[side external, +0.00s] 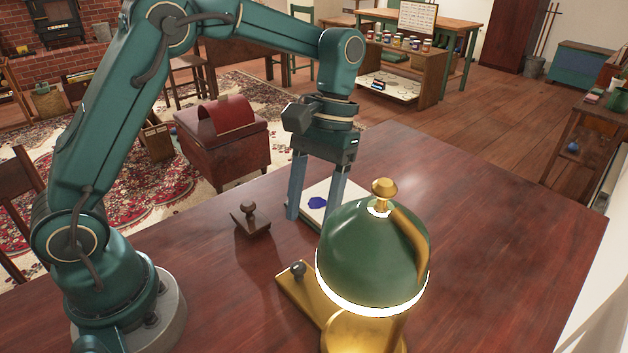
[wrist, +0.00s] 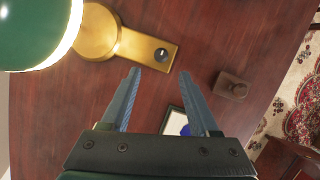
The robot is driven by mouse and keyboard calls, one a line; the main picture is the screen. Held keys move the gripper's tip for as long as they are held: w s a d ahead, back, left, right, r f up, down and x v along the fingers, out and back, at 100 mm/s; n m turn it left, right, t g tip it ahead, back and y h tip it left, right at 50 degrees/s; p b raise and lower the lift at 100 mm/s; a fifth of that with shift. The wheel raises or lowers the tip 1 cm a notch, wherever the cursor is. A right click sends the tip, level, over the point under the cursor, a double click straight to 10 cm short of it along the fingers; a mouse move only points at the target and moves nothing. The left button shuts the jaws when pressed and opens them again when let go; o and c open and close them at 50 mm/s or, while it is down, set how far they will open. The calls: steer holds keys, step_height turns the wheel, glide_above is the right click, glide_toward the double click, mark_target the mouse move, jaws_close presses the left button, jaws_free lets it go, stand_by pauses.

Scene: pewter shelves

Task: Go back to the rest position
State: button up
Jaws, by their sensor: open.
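My gripper (side external: 313,217) is above the dark red wooden desk (side external: 480,220), its two blue-grey fingers spread apart and pointing down. In the wrist view my gripper (wrist: 160,73) shows nothing between the fingers. In the side view a white sheet or pad with a blue blot (side external: 318,203) lies behind and around the fingers, partly hidden by them. It also shows in the wrist view (wrist: 174,122), partly covered by a finger. A small brown wooden object with a knob handle (side external: 252,221) stands on the desk left of my gripper, apart from it.
A desk lamp with a green shade (side external: 365,255) and brass base (side external: 305,300) stands close to my gripper, at the front in the side view. The desk's right part is clear. A red-brown chest (side external: 225,150) stands on the floor beyond the desk.

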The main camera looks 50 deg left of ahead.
step_height(320, 180, up, 6)
steer(key=s+a+t, duration=0.1)
steer(key=s+t, duration=0.1)
steer(key=s+a+m+t+y, duration=0.1)
steer(key=s+a+m+t, duration=0.1)
steer(key=s+t, duration=0.5)
steer(key=shift+s+a+f+m, duration=0.3)
steer(key=shift+s+a+m, duration=0.1)
steer(key=shift+s+a, duration=0.35)
